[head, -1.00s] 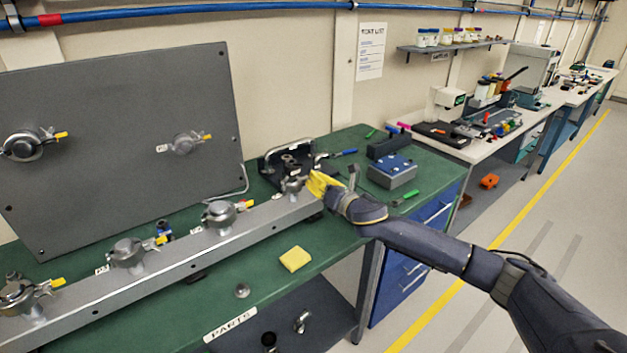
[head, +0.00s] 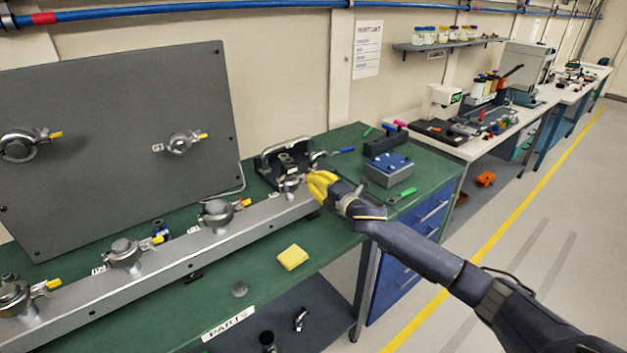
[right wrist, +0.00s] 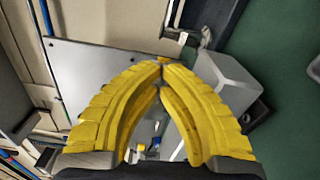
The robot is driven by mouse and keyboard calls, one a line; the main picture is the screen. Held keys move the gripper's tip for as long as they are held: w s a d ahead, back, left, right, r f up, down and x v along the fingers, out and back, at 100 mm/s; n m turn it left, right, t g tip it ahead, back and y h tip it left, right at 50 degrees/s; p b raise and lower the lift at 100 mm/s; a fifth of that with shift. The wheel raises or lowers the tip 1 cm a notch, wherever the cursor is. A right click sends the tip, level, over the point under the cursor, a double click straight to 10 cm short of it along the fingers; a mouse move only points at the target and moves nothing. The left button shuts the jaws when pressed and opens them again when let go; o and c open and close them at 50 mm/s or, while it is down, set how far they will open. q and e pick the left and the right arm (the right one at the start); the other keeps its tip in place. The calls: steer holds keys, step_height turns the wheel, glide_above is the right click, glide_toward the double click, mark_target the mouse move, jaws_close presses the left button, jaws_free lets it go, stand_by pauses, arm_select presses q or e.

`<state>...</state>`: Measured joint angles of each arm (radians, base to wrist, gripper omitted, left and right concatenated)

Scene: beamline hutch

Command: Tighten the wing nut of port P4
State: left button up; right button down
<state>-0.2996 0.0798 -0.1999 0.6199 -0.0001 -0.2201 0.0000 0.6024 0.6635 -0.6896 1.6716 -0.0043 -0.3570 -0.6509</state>
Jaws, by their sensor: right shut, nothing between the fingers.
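A grey rail (head: 180,262) runs along the green bench and carries several clamped ports, each with a small label too small to read. The port at the rail's right end (head: 289,184) is partly hidden beside my right gripper (head: 312,184). Its yellow fingers are at that end, and I cannot tell whether they touch the clamp. In the right wrist view the gripper (right wrist: 160,72) is shut, with the fingertips together and nothing between them. My left gripper is not in view.
A grey panel (head: 110,120) with two more clamped ports stands behind the rail. A yellow sponge-like block (head: 292,258) and a small round metal part (head: 240,289) lie in front. A blue-topped grey box (head: 390,170) stands to the right, near a green-handled tool (head: 402,195).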

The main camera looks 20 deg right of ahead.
steer(key=m, duration=0.3)
steer(key=shift+f+m, duration=0.3)
steer(key=shift+m, duration=0.1)
steer(key=shift+a+f+m, duration=0.1)
steer(key=shift+f+m, duration=0.05)
steer(key=shift+m, duration=0.85)
steer(key=shift+f+m, duration=0.15)
steer(key=shift+m, duration=0.85)
steer(key=shift+s+m, duration=0.1)
steer(key=shift+m, duration=0.2)
steer(key=c, duration=1.9)
jaws_free()
steer(key=v, duration=1.2)
